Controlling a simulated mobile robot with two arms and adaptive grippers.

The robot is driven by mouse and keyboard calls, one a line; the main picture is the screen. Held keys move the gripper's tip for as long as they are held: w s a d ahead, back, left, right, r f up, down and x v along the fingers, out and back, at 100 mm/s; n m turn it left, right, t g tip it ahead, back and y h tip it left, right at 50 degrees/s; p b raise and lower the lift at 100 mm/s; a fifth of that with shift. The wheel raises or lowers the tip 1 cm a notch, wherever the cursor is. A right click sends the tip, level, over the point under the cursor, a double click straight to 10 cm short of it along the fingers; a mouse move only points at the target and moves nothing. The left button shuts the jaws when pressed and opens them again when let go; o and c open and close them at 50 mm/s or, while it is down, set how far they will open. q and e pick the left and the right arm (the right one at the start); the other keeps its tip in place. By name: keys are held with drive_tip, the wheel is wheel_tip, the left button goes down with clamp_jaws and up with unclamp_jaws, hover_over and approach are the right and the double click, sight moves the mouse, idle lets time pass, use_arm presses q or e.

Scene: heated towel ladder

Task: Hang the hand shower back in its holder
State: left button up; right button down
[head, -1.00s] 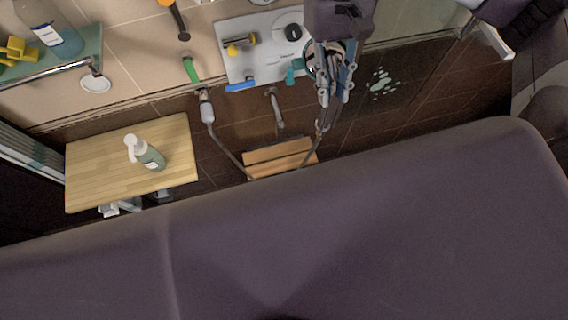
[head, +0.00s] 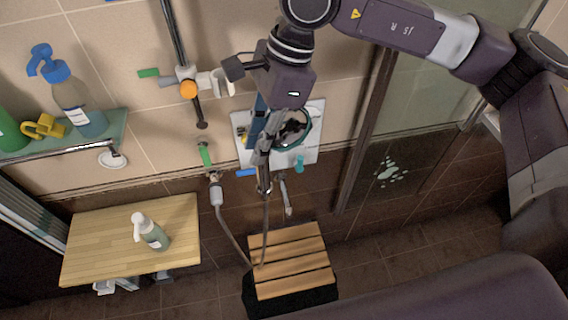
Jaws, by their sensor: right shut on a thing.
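The hand shower (head: 265,184) is in my right gripper (head: 262,145), which is shut on it in front of the wall plate. Its teal-rimmed round head (head: 307,133) shows to the right of the fingers, partly hidden by them. The grey hose (head: 235,246) hangs from its lower end in a loop and rises to the wall outlet. The white holder (head: 222,82) is on the dark riser rail (head: 173,35), up and left of the gripper, apart from the shower. My left gripper is not in view.
An orange knob (head: 188,89) and a green lever (head: 149,73) are beside the holder. A glass shelf (head: 118,125) with bottles is at left. A wooden bench (head: 90,240) holds a pump bottle (head: 150,232). A slatted stool (head: 290,262) stands below. A glass screen (head: 420,110) is at right.

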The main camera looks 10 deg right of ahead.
drive_tip(key=w+a+r+m+t+h, duration=0.15)
drive_tip(key=r+m, duration=0.25)
drive_tip(key=r, duration=0.5)
drive_tip(key=w+a+r+m+t, duration=0.1)
drive_tip(key=w+a+r+m, duration=0.2)
drive_tip(key=r, duration=0.6)
drive_tip(key=w+a+r+m+t, duration=0.1)
drive_tip(key=w+r+m, duration=0.3)
drive_tip(key=r, duration=0.5)
drive_tip(key=w+d+r+m+h, duration=0.1)
drive_tip(key=w+r+m+h, duration=0.1)
drive_tip(key=w+r+m, duration=0.3)
drive_tip(key=shift+w+r+m+t, duration=0.2)
drive_tip(key=shift+w+m+t, duration=0.25)
drive_tip(key=shift+m, duration=1.35)
drive_tip(key=shift+w+d, duration=0.1)
drive_tip(key=shift+f, duration=2.9)
